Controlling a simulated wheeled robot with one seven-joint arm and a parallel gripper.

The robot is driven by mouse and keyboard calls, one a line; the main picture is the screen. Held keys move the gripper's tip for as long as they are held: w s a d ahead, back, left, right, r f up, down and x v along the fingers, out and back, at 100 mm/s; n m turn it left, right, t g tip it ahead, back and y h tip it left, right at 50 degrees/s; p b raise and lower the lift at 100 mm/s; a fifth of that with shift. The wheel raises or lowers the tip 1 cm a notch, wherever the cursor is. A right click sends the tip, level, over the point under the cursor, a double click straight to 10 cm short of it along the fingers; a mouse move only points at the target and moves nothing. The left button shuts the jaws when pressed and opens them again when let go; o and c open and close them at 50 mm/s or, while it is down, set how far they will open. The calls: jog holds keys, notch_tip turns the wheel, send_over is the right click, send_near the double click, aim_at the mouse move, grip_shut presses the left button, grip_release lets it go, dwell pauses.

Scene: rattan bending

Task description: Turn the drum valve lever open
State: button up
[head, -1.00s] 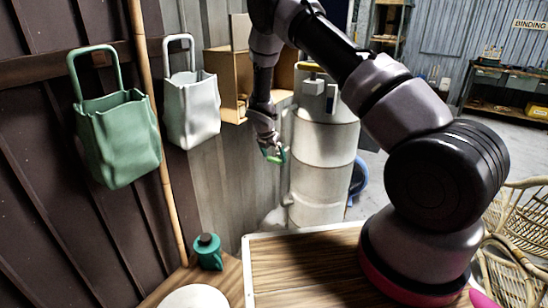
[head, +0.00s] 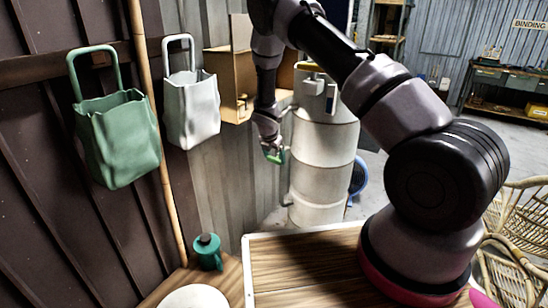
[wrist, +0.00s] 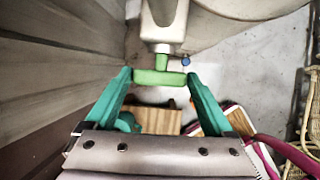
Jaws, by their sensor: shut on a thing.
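The white drum (head: 322,150) stands upright behind the table, beside the corrugated wall. Its pale valve body (wrist: 163,22) shows at the top of the wrist view. The green valve lever (wrist: 160,77) lies crosswise below that body, between my fingertips. My gripper (wrist: 160,80) has teal fingers and is shut on the lever, with one fingertip at each end of it. In the head view my gripper (head: 273,155) is at the drum's left side. There the lever is small and partly hidden by the fingers.
A green bag (head: 118,140) and a white bag (head: 192,110) hang on the left wall. A cardboard box (head: 232,80) sits behind my forearm. A teal jug (head: 208,252) stands beside the wooden tabletop (head: 300,270). Rattan chairs (head: 510,230) are at the right.

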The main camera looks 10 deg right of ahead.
aim_at(280, 164)
jog(key=t+y, duration=0.2)
jog(key=s+d+m+t+y, duration=0.1)
jog(key=shift+f, duration=0.25)
jog(key=t+y, duration=0.2)
jog(key=d+m+t+y, duration=0.1)
jog(key=shift+s+f, duration=0.15)
jog(key=shift+f, duration=0.2)
jog(key=t+y, duration=0.1)
jog(key=t, duration=0.1)
jog(key=f+m+t+y, duration=0.1)
jog(key=y, duration=0.1)
jog(key=shift+s+m+t, duration=0.15)
jog(key=shift+m+t, duration=0.15)
jog(key=shift+t, duration=0.1)
jog(key=shift+a+f+m+t+y, duration=0.15)
jog(key=shift+m+t+y, duration=0.25)
jog(key=shift+t+y, duration=0.5)
jog(key=o, duration=1.1)
jog(key=shift+s+d+f+t, duration=0.1)
jog(key=shift+s+d+t, duration=0.2)
jog(key=shift+s, duration=0.1)
jog(key=v, duration=0.9)
jog(key=shift+s+d, duration=0.1)
jog(key=shift+s, duration=0.35)
